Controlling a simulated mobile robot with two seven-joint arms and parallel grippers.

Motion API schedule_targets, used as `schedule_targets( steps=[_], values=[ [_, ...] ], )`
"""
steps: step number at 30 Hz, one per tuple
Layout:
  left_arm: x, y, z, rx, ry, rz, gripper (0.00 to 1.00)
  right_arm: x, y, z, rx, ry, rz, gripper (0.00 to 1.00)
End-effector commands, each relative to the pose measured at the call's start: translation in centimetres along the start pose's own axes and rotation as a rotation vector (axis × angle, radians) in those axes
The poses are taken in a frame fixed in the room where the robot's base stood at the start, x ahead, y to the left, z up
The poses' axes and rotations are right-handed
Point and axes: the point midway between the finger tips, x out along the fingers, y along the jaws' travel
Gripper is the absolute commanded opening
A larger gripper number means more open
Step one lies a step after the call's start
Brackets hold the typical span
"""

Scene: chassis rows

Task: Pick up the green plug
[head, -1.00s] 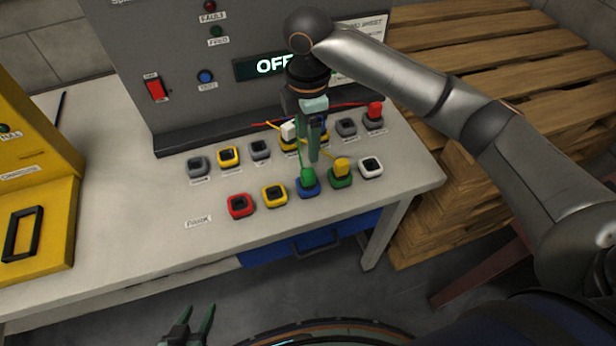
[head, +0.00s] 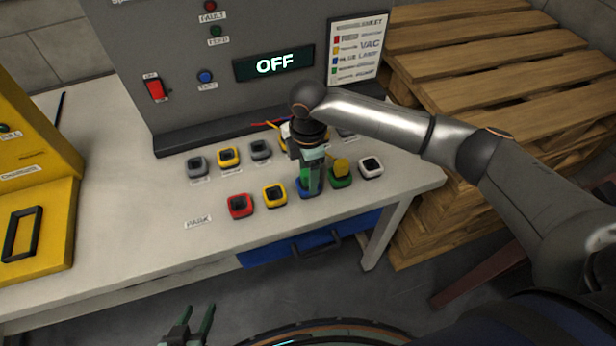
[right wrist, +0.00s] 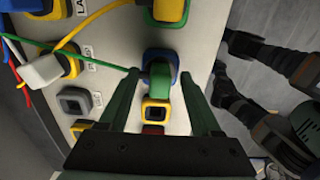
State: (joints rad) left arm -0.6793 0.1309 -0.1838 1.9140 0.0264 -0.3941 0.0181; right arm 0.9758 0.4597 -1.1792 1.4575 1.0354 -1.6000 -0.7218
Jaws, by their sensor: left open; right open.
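The green plug (right wrist: 159,82) sits in the blue socket (right wrist: 160,55) of the front row, with a green wire running off to the left in the right wrist view. My right gripper (right wrist: 162,76) is open, with one finger on each side of the plug and visible gaps between. In the head view my right gripper (head: 311,190) is over the blue socket (head: 307,193) and hides most of the plug. My left gripper (head: 191,318) is open and empty at the bottom edge, away from the table.
A yellow plug (head: 341,166) stands in the green socket just right of my right gripper. A yellow socket (head: 274,196) and a red socket (head: 240,206) are to the left. A white plug (right wrist: 42,70) is in the back row. The grey panel (head: 130,70) stands behind.

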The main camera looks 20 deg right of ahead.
Motion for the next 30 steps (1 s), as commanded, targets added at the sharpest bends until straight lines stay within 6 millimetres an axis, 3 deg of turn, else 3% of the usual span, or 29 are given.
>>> schedule_targets(
  steps=[6, 24, 30],
  values=[
    [0.01, 0.00, -0.02, 0.000, 0.000, 0.000, 0.50, 0.12, 0.00, -0.02, 0.000, 0.000, 0.000, 0.65],
    [0.01, 0.00, -0.03, 0.001, 0.001, 0.000, 0.50, 0.07, 0.00, 0.00, 0.000, 0.001, 0.000, 0.00],
    [0.01, 0.00, -0.04, 0.001, 0.001, 0.000, 0.50, 0.06, 0.00, 0.00, 0.000, 0.001, 0.000, 0.00]
  ],
)
